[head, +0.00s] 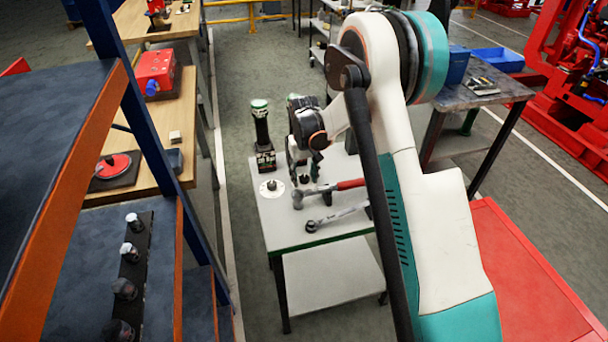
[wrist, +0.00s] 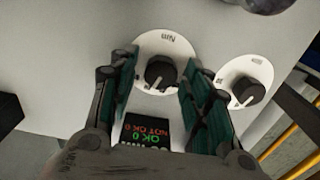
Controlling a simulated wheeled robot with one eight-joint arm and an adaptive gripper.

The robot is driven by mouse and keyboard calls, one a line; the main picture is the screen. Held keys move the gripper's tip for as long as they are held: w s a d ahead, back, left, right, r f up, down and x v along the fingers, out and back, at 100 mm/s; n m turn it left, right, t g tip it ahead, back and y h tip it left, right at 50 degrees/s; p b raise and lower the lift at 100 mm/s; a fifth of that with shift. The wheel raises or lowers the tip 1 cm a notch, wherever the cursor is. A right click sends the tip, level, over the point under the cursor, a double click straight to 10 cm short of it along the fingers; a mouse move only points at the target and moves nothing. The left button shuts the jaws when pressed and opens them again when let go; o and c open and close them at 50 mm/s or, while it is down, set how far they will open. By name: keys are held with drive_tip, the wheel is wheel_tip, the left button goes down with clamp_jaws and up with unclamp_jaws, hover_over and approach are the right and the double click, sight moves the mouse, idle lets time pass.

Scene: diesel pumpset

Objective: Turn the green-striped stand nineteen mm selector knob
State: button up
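In the wrist view, a black selector knob (wrist: 160,73) on a round white dial marked "Nm" lies between my gripper's fingers (wrist: 158,66). The fingers are open, one on each side of the knob; I cannot tell if they touch it. A second black knob (wrist: 243,91) on a similar dial is just right of the right finger. A small display (wrist: 146,131) reads "OK 0" in green and "NOT OK 0" in red. In the head view, my gripper (head: 303,165) is low over the grey stand (head: 290,222), which has a green edge. No millimetre label is readable.
In the head view, a red-handled wrench (head: 326,190) and a plain metal wrench (head: 336,217) lie on the stand. A dark tool with a green top (head: 261,125) stands behind. A blue-orange rack is at left, a red surface (head: 525,275) at lower right.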

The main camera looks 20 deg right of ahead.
sight(304, 176)
drive_tip(key=shift+r, duration=0.15)
wheel_tip(304, 176, up, 12)
idle(0.7)
drive_tip(key=s+r+t, duration=0.3)
drive_tip(key=s+r, duration=1.1)
drive_tip(key=s, duration=0.1)
drive_tip(key=s+t, duration=0.4)
drive_tip(key=s, duration=1.5)
drive_tip(key=shift+f, duration=0.15)
